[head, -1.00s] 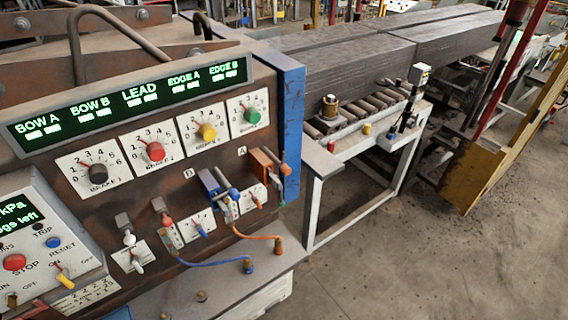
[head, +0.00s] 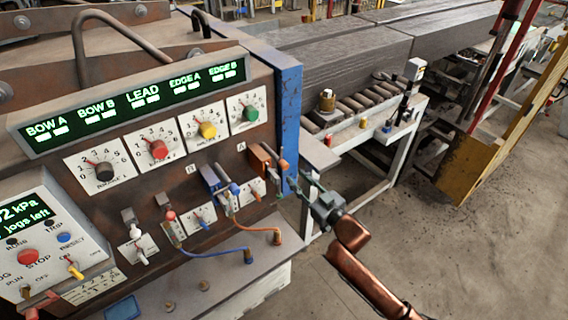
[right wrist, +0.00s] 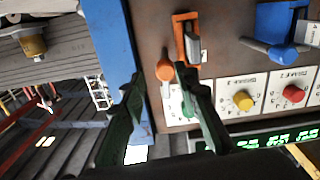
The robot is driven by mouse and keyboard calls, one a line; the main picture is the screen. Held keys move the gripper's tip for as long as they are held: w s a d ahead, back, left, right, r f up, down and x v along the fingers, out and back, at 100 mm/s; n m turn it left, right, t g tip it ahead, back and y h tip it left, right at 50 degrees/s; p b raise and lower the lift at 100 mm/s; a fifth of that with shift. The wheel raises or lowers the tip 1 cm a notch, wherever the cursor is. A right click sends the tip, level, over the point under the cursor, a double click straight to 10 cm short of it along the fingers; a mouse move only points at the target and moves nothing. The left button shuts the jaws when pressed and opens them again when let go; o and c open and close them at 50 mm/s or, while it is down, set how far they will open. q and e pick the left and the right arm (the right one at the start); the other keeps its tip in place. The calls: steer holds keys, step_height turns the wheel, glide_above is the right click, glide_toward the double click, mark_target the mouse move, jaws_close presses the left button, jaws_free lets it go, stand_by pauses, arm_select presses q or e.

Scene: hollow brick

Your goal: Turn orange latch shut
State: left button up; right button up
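The orange latch (head: 260,158) is on the machine's brown front panel, under the letter A at the panel's right end. Its orange lever with a round knob (head: 284,164) points out from the panel. The right wrist view shows the latch's orange bracket (right wrist: 178,20) and the knob (right wrist: 164,71). My right gripper (head: 297,190) is at the panel's right edge, just right of and below the latch. Its green fingers (right wrist: 155,78) are spread apart, with the knob appearing between their tips; I cannot tell whether they touch it. My left gripper is not in view.
A blue latch (head: 211,180) under the letter B sits left of the orange one. Orange (head: 253,230) and blue cables (head: 215,253) hang below. A blue post (head: 289,120) borders the panel.

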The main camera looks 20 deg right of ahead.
mark_target(286, 167)
steer(key=shift+w+a+r, duration=0.7)
steer(key=shift+w+a, duration=0.05)
steer(key=shift+w, duration=0.25)
steer(key=x, duration=0.3)
steer(key=shift+w+a+p, duration=0.1)
steer(key=shift+w+p, duration=0.25)
steer(key=shift+w, duration=0.05)
steer(key=shift+w+a+f, duration=0.1)
steer(key=shift+w+a, duration=0.15)
steer(key=shift+w, duration=0.45)
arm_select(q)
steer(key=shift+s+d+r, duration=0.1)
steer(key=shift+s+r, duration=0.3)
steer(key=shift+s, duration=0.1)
arm_select(e)
steer(key=shift+c, duration=0.4)
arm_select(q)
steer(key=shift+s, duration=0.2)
arm_select(e)
jaws_close()
